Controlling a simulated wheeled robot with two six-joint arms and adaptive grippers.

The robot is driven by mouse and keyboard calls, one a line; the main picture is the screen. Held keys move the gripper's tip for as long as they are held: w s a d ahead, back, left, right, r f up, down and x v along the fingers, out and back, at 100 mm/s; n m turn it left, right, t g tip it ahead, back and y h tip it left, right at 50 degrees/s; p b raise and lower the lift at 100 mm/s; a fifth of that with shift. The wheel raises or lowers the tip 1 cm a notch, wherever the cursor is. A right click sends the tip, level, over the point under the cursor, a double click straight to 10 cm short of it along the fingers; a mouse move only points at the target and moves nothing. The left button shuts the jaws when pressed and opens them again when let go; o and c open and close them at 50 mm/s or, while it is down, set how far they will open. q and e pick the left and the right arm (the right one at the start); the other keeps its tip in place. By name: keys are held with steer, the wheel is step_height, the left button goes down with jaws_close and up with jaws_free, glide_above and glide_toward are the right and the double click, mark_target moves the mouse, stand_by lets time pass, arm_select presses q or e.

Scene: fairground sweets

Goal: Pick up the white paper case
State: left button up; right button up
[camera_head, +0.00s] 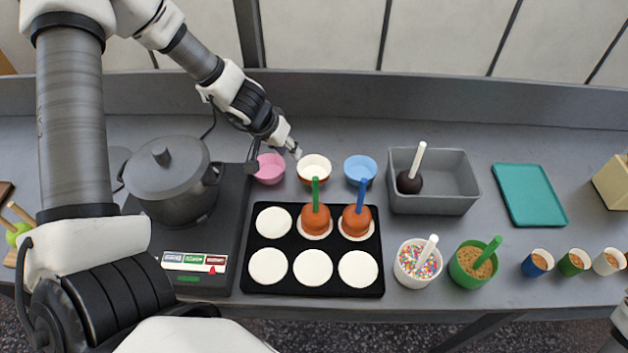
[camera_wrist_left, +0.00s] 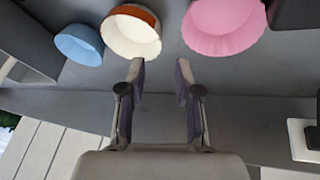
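The white paper case (camera_head: 314,168) is a round cup with an orange-brown band, standing on the counter between the pink case (camera_head: 269,168) and the blue case (camera_head: 360,169). In the left wrist view the white case (camera_wrist_left: 131,32) is at top centre-left, with the pink case (camera_wrist_left: 222,25) to its right and the blue case (camera_wrist_left: 79,45) to its left. My left gripper (camera_head: 291,150) is behind the pink and white cases. In the wrist view its fingers (camera_wrist_left: 160,72) are apart with nothing between them. My right gripper is not in view.
A black tray (camera_head: 250,236) with white discs and two toffee apples stands in front of the cases. A dark pot (camera_head: 168,180) on a cooker is at the left. A grey bin (camera_head: 433,205) with a dipped apple is at the right.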

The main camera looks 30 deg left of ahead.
mark_target(300, 164)
arm_select(q)
steer(key=b+x, duration=0.7)
steer(key=x, duration=0.1)
steer(key=shift+d+f, duration=0.2)
steer(key=shift+w, duration=0.15)
steer(key=shift+r, duration=0.1)
jaws_close()
